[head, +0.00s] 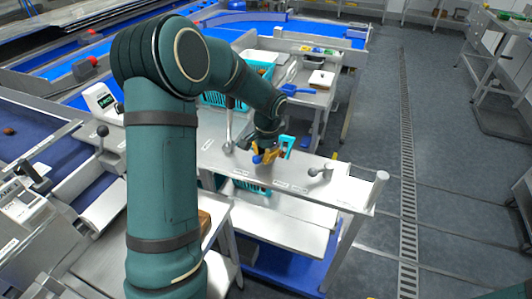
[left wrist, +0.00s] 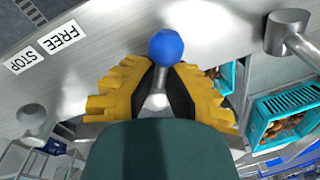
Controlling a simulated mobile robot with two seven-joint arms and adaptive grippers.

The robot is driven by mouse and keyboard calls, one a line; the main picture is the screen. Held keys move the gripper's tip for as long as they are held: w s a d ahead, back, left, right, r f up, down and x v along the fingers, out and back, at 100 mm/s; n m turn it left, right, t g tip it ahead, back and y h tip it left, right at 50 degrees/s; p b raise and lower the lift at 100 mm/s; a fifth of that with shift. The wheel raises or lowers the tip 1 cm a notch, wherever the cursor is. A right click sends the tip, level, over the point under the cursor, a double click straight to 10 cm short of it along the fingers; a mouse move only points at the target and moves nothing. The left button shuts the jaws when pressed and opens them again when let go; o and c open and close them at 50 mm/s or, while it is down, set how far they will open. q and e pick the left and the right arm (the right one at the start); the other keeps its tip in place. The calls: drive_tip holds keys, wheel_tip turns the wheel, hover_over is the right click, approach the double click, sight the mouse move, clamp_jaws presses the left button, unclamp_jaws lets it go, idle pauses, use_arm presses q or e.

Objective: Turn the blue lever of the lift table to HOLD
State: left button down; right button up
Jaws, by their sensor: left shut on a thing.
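The blue lever shows its round blue knob (head: 257,159) at the steel top panel (head: 345,190) in the head view. In the left wrist view the blue knob (left wrist: 166,47) stands just past the fingertips, with its metal stem between them. My left gripper (head: 267,152) has yellow fingers, shut around the lever below the knob; they also show in the left wrist view (left wrist: 160,88). No HOLD label is readable. My right gripper is not in view.
Grey metal levers stand on either side, one to the right (head: 320,171) and one to the left (head: 228,147). A teal crate (left wrist: 262,137) holding brown dates is close by in the left wrist view. Open grey floor (head: 375,120) lies right of the table.

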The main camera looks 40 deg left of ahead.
use_arm(q)
drive_tip(key=shift+w+a+m+p, duration=0.2)
drive_tip(key=shift+m+p, duration=0.1)
drive_tip(key=shift+m, duration=0.75)
drive_tip(key=shift+w+a+m+p, duration=0.15)
drive_tip(key=shift+m+p, duration=0.15)
drive_tip(key=shift+m, duration=0.75)
drive_tip(key=shift+s, duration=0.1)
drive_tip(key=c, duration=1)
unclamp_jaws()
drive_tip(key=shift+c, duration=0.2)
drive_tip(key=shift+r, duration=0.1)
wheel_tip(320, 180, up, 12)
drive_tip(key=d, duration=0.1)
drive_tip(key=shift+s, duration=0.4)
drive_tip(key=shift+f, duration=0.2)
